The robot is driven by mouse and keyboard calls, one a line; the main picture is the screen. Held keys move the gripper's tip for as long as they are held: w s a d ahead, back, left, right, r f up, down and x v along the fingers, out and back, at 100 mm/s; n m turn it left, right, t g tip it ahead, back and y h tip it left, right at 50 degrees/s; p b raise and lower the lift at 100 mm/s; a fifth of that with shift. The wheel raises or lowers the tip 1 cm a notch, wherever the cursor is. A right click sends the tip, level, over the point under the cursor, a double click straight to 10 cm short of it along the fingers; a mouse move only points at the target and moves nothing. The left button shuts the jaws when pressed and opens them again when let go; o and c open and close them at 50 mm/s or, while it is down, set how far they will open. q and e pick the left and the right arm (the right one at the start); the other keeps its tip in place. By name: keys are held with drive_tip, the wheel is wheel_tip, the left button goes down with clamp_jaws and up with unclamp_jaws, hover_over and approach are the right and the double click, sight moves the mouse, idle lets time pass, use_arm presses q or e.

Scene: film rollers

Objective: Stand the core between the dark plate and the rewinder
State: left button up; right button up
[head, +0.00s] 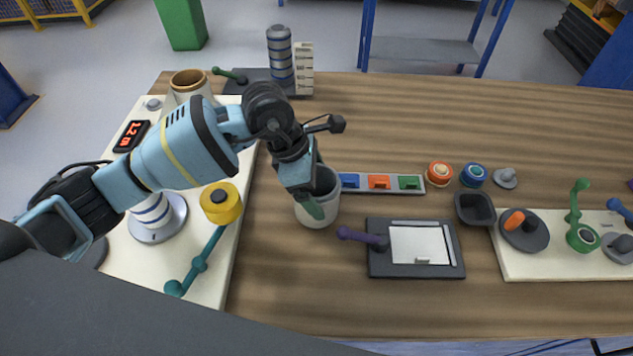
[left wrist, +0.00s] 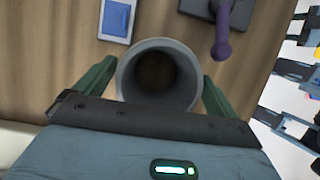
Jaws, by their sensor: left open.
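The core is a pale grey hollow cylinder (head: 316,212) standing upright on the wooden table, with its mouth up. It stands between the dark plate (head: 378,268) on the right and a cream station on the left that looks like the rewinder (head: 218,262), apart from both. My left gripper (head: 318,185) is open over the core, with its green fingers on either side of the rim. In the left wrist view the core's dark mouth (left wrist: 158,80) lies between the open fingers (left wrist: 160,70). Whether either finger touches it, I cannot tell. My right gripper is not in view.
A purple-knobbed lever (head: 365,238) on the plate points towards the core. A tray of coloured blocks (head: 380,182) lies behind. A teal lever (head: 200,262) and a yellow roll (head: 221,203) are at the left. The table in front of the core is clear.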

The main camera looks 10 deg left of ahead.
use_arm(q)
drive_tip(key=v, duration=1.2)
drive_tip(key=shift+s, duration=0.15)
